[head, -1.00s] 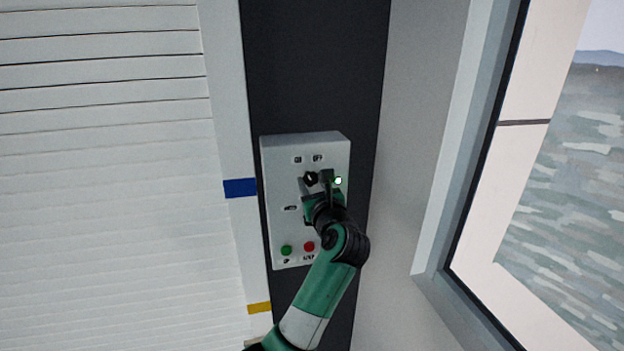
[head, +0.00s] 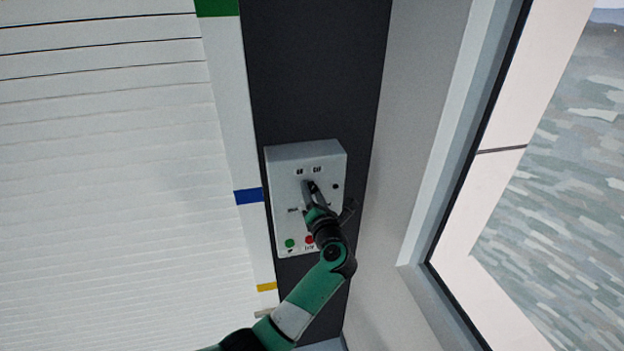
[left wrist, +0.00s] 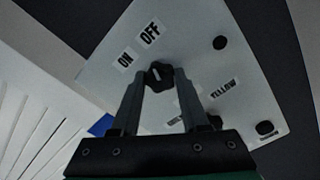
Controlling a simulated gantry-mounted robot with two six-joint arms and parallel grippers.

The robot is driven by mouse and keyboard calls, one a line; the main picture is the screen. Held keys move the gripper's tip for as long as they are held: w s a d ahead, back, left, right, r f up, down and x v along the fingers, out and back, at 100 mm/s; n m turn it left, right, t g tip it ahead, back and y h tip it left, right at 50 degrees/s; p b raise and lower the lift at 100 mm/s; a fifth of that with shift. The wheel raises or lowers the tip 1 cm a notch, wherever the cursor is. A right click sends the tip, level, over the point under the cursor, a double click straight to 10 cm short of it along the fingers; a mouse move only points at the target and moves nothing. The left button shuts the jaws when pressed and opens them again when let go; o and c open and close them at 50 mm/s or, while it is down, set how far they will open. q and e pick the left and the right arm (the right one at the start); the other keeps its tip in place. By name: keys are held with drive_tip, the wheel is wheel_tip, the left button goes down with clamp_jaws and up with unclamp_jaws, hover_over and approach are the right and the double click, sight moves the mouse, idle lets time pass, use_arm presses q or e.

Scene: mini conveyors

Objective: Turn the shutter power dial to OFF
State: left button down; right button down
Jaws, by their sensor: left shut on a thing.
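The shutter power dial is a small black knob (left wrist: 158,74) with a pale mark, on a light grey control box (head: 337,158). Above it are the ON label (left wrist: 125,60) and the OFF label (left wrist: 150,35). My left gripper (head: 311,187) reaches up to the dial from below; in the left wrist view its two fingers stand on either side of the knob, shut on it. The pale mark points up toward the labels, nearer OFF as far as I can tell. The round lamp (head: 335,186) right of the dial is dark. My right gripper is not in view.
A green button (head: 289,243) and a red button (head: 309,239) sit low on the box. A second dark knob (left wrist: 215,121) lies by the YELLOW label (left wrist: 223,88). The white slatted shutter (head: 110,190) is to the left, a window (head: 545,190) to the right.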

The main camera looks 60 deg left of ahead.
use_arm(q)
drive_tip(key=shift+r+m+p, duration=0.15)
drive_tip(key=shift+m+p, duration=0.8)
drive_tip(key=shift+m, duration=0.05)
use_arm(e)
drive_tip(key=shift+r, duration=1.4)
use_arm(q)
drive_tip(key=shift+c, duration=2)
unclamp_jaws()
drive_tip(key=b+v, duration=0.1)
drive_tip(key=v, duration=1)
drive_tip(key=shift+d, duration=0.3)
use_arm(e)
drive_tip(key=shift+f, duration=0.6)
